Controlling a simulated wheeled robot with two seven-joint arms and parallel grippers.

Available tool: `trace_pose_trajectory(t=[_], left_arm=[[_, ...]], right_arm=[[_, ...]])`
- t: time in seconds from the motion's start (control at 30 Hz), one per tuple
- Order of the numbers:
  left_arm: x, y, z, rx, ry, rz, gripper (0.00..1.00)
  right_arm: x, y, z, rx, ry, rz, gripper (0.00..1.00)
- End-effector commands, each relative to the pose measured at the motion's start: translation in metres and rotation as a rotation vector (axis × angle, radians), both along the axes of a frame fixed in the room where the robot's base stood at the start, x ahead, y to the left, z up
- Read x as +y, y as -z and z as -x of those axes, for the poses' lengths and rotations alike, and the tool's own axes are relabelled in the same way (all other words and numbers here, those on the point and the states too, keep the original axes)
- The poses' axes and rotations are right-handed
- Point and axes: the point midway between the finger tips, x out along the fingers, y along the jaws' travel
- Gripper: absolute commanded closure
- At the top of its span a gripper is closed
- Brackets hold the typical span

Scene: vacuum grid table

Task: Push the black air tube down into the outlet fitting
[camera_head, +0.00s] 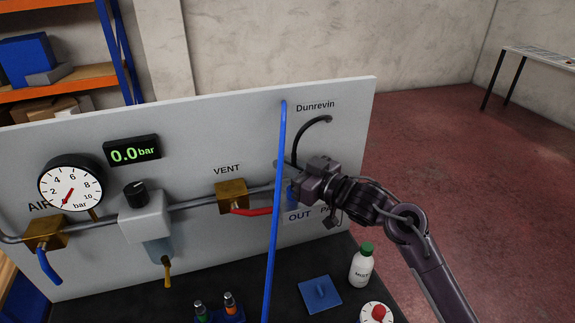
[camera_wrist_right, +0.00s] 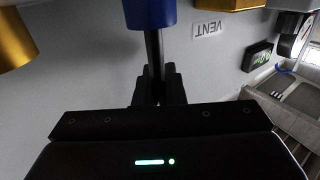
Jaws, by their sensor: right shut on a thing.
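The black air tube (camera_head: 313,125) curves out of the grey panel and down to my right gripper (camera_head: 296,180). In the right wrist view my right gripper (camera_wrist_right: 157,90) is shut on the tube (camera_wrist_right: 153,52), whose free length runs straight to the blue outlet fitting (camera_wrist_right: 150,14). The tube's end meets the fitting's rim in the picture; how deep it sits inside cannot be told. In the head view the blue fitting (camera_head: 292,195) shows just below the gripper, above the OUT label, partly covered. My left gripper is not in view.
A long blue hose (camera_head: 276,205) hangs in front of the panel (camera_head: 190,135), close left of my right gripper. The brass vent valve (camera_head: 231,194) with its red lever is further left. A white bottle (camera_head: 361,266) and a blue pad (camera_head: 320,291) are on the dark table below.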

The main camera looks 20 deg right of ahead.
Motion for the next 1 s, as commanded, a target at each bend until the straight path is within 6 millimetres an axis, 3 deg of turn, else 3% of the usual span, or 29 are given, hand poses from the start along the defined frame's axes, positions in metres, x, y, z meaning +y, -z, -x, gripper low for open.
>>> trace_pose_trajectory(t=[1.0], left_arm=[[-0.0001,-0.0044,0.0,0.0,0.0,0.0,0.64]], right_arm=[[-0.0002,0.0,-0.0001,0.0,0.0,0.0,1.0]])
